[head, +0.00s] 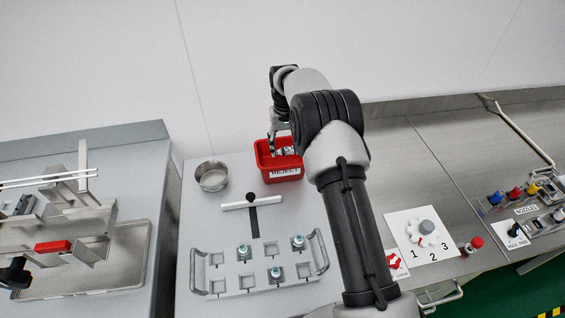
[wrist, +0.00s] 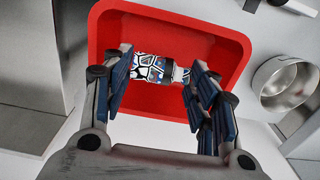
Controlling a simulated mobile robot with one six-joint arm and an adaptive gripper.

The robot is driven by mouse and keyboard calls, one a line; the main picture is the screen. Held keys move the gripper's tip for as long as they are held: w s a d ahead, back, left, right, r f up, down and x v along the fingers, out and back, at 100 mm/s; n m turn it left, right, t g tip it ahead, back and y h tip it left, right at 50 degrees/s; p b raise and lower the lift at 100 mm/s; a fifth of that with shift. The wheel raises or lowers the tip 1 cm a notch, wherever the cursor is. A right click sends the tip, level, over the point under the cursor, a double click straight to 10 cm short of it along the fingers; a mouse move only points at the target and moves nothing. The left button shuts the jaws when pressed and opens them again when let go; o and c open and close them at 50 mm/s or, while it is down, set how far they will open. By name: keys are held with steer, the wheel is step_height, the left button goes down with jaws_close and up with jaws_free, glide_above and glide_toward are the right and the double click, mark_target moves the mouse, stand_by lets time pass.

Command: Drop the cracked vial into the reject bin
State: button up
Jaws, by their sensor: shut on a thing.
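The cracked vial (wrist: 155,70), with a dark and white crack-like pattern, is between the fingers of my gripper (wrist: 163,85) in the wrist view. It lies sideways across the jaws, and the fingers cover parts of it. My gripper is shut on it. The red reject bin (wrist: 222,48) is behind the vial and fingers in that view. In the head view the bin (head: 263,160), with a REJECT label on its front, stands at the back of the bench. My gripper (head: 284,145) points down over its opening there. How high the vial is above the bin floor is unclear.
A round metal bowl (head: 212,177) stands left of the bin. In front is a rack (head: 250,268) with handles and several teal-capped vials, behind it a white bar (head: 252,202). A numbered dial panel (head: 421,236) is to the right. A wall rises behind the bench.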

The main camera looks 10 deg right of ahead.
steer(key=o, duration=0.9)
step_height(320, 180, up, 12)
stand_by(0.5)
